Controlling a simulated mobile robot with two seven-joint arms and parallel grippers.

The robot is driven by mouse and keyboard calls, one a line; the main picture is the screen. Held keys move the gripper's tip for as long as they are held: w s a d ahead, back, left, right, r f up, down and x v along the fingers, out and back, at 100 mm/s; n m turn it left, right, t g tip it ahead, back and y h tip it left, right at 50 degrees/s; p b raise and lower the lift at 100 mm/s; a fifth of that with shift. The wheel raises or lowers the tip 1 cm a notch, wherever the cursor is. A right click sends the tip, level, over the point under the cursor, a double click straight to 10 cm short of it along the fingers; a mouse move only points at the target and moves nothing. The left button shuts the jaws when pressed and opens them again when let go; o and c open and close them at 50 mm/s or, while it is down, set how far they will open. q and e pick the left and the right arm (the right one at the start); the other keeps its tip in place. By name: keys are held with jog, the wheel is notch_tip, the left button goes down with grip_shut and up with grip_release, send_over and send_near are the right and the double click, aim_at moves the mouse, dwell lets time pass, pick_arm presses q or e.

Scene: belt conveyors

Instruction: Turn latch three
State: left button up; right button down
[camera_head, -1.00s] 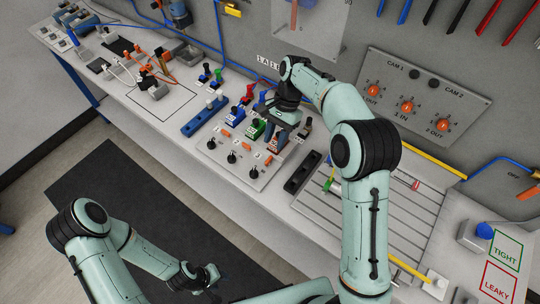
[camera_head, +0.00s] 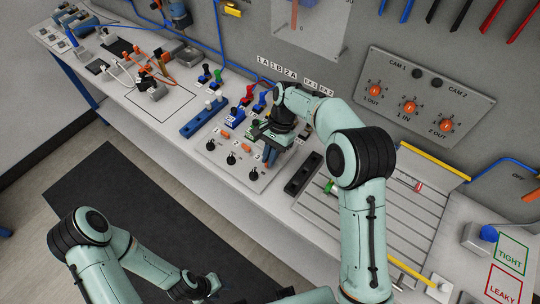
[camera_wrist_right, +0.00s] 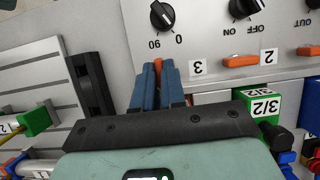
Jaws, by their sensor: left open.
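Orange latch three (camera_wrist_right: 158,64) shows as a thin piece between the blue fingertips of my right gripper (camera_wrist_right: 157,72). The fingers hide most of it, and I cannot tell whether they touch it. In the head view my right gripper (camera_head: 269,158) points down at the panel's right end. Latch two (camera_wrist_right: 240,61) lies crosswise beside it. My left gripper (camera_head: 208,287) is open and empty, low in front of the bench.
A black slotted block (camera_head: 303,174) and a grooved plate (camera_head: 375,215) lie right of the panel. Several coloured levers (camera_head: 240,112) stand behind it, close to my right gripper. A blue bar (camera_head: 202,117) lies further left.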

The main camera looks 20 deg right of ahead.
jog(key=shift+m, duration=0.3)
jog(key=m+t, duration=0.1)
jog(key=m, duration=0.2)
jog(key=shift+s+y, duration=0.1)
jog(key=shift+y, duration=0.3)
jog(key=shift+s+m+t, duration=0.1)
jog(key=shift+m+t, duration=0.7)
jog(key=shift+m, duration=1)
jog(key=c, duration=1.2)
grip_release()
jog(key=shift+d, duration=0.1)
